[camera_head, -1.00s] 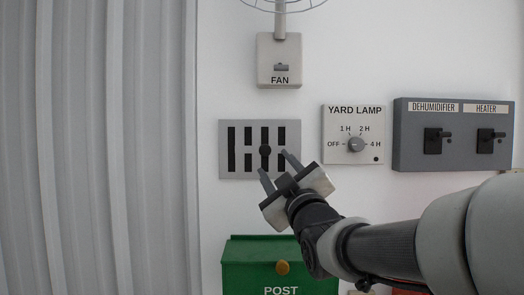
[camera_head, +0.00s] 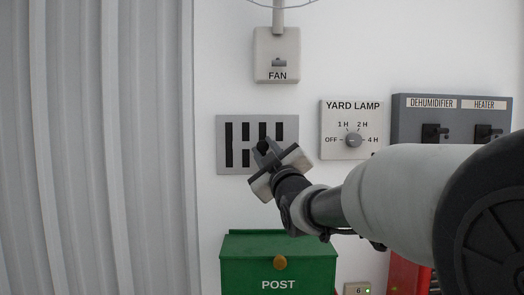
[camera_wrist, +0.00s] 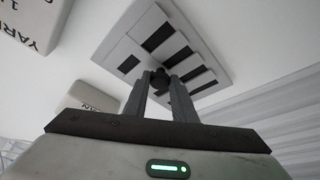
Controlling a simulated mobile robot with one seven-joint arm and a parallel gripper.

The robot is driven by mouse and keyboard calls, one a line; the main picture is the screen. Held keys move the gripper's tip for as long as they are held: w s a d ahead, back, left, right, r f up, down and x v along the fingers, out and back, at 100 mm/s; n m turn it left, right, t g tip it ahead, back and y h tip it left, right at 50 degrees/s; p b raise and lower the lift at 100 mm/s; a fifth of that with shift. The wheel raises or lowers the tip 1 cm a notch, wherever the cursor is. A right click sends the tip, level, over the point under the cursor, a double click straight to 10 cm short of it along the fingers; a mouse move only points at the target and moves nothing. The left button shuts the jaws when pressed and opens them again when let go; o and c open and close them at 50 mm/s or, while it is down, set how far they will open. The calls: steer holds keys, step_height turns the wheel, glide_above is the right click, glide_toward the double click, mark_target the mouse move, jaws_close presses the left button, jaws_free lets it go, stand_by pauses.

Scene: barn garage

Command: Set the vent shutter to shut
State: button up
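The vent shutter is a grey wall plate (camera_head: 222,144) with several upright dark slots, some of them split by a grey crossbar. It also shows in the wrist view (camera_wrist: 124,46). A dark round knob (camera_wrist: 160,76) sits in the middle of the plate, slightly right of centre in the head view. My gripper (camera_head: 267,152) is at this knob, coming from the lower right. In the wrist view the two fingers (camera_wrist: 160,84) lie close on both sides of the knob and look shut on it. The fingers partly hide the knob and the lower right of the plate.
A fan switch box (camera_head: 277,48) is above, a yard lamp dial (camera_head: 353,139) to the right, and a dehumidifier and heater panel (camera_head: 452,115) farther right. A green post box (camera_head: 278,262) is below. A grey corrugated curtain (camera_head: 95,150) fills the left.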

jaws_close()
steer(key=shift+a+f+b, duration=0.2)
steer(key=shift+a+b, duration=0.4)
steer(key=shift+b, duration=0.25)
steer(key=shift+a+b, duration=0.45)
steer(key=shift+a, duration=0.1)
steer(key=shift+a+r, duration=0.15)
steer(key=o, duration=0.8)
jaws_free()
steer(key=shift+a, duration=0.1)
steer(key=shift+c, duration=0.2)
steer(key=shift+s, duration=0.1)
steer(key=b+v, duration=0.3)
steer(key=v, duration=1.4)
